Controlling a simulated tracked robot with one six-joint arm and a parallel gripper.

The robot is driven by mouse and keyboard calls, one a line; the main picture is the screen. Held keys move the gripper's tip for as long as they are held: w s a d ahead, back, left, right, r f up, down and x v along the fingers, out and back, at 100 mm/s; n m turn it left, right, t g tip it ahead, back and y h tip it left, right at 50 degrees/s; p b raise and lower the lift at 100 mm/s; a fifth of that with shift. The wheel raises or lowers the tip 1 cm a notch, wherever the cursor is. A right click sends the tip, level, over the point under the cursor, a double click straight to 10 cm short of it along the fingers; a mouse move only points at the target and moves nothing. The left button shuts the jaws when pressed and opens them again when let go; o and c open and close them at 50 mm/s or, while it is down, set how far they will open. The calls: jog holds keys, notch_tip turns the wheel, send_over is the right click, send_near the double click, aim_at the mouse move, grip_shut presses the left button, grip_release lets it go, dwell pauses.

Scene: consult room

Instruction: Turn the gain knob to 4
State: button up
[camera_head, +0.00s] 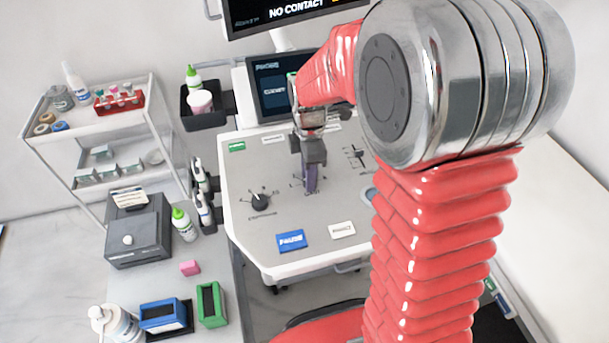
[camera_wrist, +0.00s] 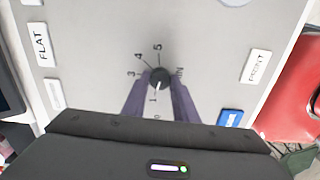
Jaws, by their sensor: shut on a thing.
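The gain knob (camera_wrist: 160,75) is small, round and black, on the grey panel, with a number scale around it. In the wrist view the figures 3, 4 and 5 show on its far and left side, and 1 shows on the near side. A pale pointer line on the knob points to the near side, toward the 1. My gripper (camera_wrist: 161,82) has its two purple fingers on either side of the knob, shut on it. In the head view my gripper (camera_head: 310,186) comes down on the panel and hides the knob; only bits of its scale show.
Another black knob (camera_head: 259,201) is left of my gripper on the console panel (camera_head: 235,180). Slider controls (camera_head: 355,154) are to the right. A blue button (camera_head: 291,241) and a white button (camera_head: 342,230) are in front. A screen (camera_head: 275,85) stands behind.

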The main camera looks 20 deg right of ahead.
jog(key=shift+s+d+m, duration=0.1)
jog(key=shift+d+m, duration=0.1)
jog(key=shift+m, duration=0.1)
jog(key=m, duration=1.6)
jog(key=shift+m, duration=0.4)
jog(key=m, duration=0.6)
jog(key=shift+a, duration=0.1)
jog(key=o, duration=1.1)
jog(key=shift+c, duration=0.2)
